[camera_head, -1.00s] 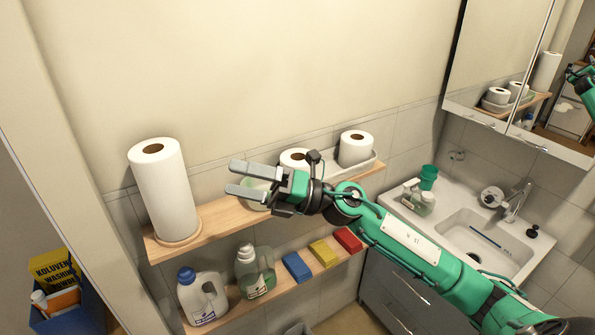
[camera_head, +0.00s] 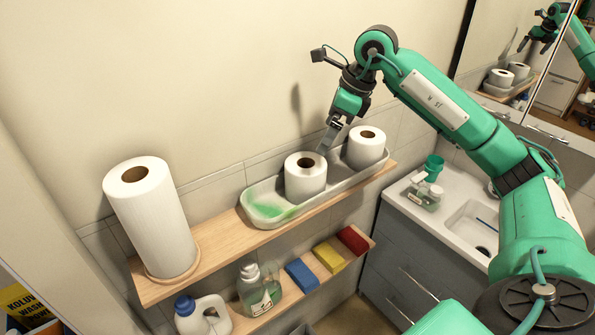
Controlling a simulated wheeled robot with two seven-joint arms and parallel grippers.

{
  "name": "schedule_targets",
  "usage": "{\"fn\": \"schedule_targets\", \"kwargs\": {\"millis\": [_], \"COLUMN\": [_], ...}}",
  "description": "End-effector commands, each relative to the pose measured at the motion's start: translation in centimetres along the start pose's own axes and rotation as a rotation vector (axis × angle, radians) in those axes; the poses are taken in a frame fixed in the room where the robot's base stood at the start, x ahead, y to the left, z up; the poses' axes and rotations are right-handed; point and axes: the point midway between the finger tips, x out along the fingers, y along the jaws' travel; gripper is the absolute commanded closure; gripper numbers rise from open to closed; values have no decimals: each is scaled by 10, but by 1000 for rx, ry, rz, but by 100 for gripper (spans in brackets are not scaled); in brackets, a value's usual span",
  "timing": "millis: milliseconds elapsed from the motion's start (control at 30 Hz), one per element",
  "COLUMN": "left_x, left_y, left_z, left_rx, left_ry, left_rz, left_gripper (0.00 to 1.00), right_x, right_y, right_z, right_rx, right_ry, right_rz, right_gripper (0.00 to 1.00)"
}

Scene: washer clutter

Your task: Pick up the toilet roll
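Two white toilet rolls stand upright in a shallow pale tray (camera_head: 345,187) on the upper wooden shelf. The nearer toilet roll (camera_head: 305,182) is in the middle of the tray, and the other toilet roll (camera_head: 368,152) is at its right end. My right gripper (camera_head: 327,141) points down just above and behind the gap between the two rolls, its tips close to the nearer roll's top edge. Its fingers overlap in this view, so their spacing is unclear. Neither roll looks lifted. My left gripper is not in view.
A tall paper towel roll (camera_head: 152,218) stands at the shelf's left end. The lower shelf holds a green bottle (camera_head: 259,291), a white jug (camera_head: 203,316) and blue (camera_head: 301,275), yellow (camera_head: 329,257) and red (camera_head: 353,240) blocks. The wall is close behind; the sink is at right.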

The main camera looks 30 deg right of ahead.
Motion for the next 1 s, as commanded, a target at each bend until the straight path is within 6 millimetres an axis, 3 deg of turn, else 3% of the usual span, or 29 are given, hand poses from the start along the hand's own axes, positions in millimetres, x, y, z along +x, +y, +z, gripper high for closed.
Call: {"fn": "schedule_targets", "kwargs": {"millis": [200,333,467,700,1000], "left_x": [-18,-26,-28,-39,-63], "left_y": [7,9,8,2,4], "left_z": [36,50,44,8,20], "left_rx": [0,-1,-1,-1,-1], "left_ry": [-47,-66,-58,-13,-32], "left_rz": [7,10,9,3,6], "left_gripper": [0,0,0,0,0], "right_x": [38,61,75,88,123], "right_y": [2,2,2,1,0], "right_z": [1,1,1,1,1], "right_rx": [-2,-2,-2,0,-1], "right_ry": [3,2,0,1,-1], "right_rz": [7,7,6,7,7], "right_gripper": [0,0,0,0,0]}}
